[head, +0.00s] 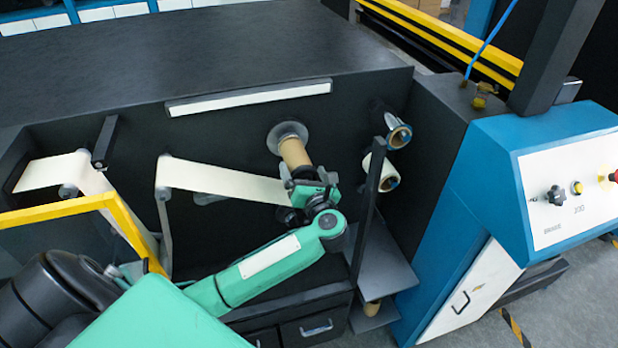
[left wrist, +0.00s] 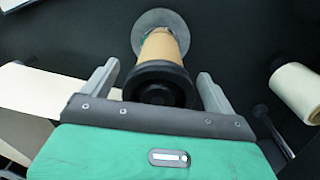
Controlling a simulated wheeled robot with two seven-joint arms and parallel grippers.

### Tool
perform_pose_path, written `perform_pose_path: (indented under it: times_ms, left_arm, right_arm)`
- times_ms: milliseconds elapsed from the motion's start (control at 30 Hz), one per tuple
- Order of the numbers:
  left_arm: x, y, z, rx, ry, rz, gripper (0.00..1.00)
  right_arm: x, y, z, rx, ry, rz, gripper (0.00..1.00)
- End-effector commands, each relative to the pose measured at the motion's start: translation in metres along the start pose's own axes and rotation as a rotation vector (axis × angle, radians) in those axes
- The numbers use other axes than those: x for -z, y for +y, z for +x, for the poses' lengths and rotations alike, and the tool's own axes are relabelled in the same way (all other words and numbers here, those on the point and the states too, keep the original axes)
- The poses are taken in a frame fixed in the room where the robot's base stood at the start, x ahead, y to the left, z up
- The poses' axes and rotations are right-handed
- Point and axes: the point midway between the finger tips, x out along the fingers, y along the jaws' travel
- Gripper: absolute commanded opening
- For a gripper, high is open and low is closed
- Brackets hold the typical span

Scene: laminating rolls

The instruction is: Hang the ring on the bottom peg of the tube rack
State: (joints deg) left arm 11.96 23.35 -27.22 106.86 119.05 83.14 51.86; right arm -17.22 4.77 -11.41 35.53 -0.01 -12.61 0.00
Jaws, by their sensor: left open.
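A black ring (left wrist: 158,84) sits at the near end of a brown cardboard core (left wrist: 158,48) in the left wrist view. The core also shows in the head view (head: 294,152), sticking out from a round grey flange (head: 287,136) on the machine's dark face. My left gripper (head: 308,192) is open, its two grey fingers apart on either side of the ring; I cannot tell if they touch it. The tube rack's pegs at the right carry an upper tube (head: 398,136) and a lower tube (head: 388,178). My right gripper is not in view.
A cream web (head: 222,182) runs beside the core on the left. A dark upright plate (head: 366,205) stands between my gripper and the shelf (head: 388,272) at the right. Another tube end (head: 372,307) shows below that shelf. A blue control cabinet (head: 480,190) stands further right.

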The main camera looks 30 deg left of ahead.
Motion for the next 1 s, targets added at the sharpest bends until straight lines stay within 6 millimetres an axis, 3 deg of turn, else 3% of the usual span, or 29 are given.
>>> perform_pose_path:
  times_ms: [333, 500, 600, 1000]
  left_arm:
    - [0.000, 0.000, 0.004, 0.001, 0.000, -0.001, 0.90]
    - [0.000, 0.000, 0.004, 0.000, 0.000, -0.001, 0.57]
    - [0.000, 0.000, 0.004, 0.001, 0.000, -0.001, 0.42]
    - [0.000, -0.001, -0.011, 0.002, 0.002, -0.002, 0.42]
  right_arm:
    - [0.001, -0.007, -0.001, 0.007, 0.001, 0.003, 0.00]
    - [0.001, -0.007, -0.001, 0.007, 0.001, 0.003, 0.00]
    - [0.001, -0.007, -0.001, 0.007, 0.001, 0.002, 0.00]
    - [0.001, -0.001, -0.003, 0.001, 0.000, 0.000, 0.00]
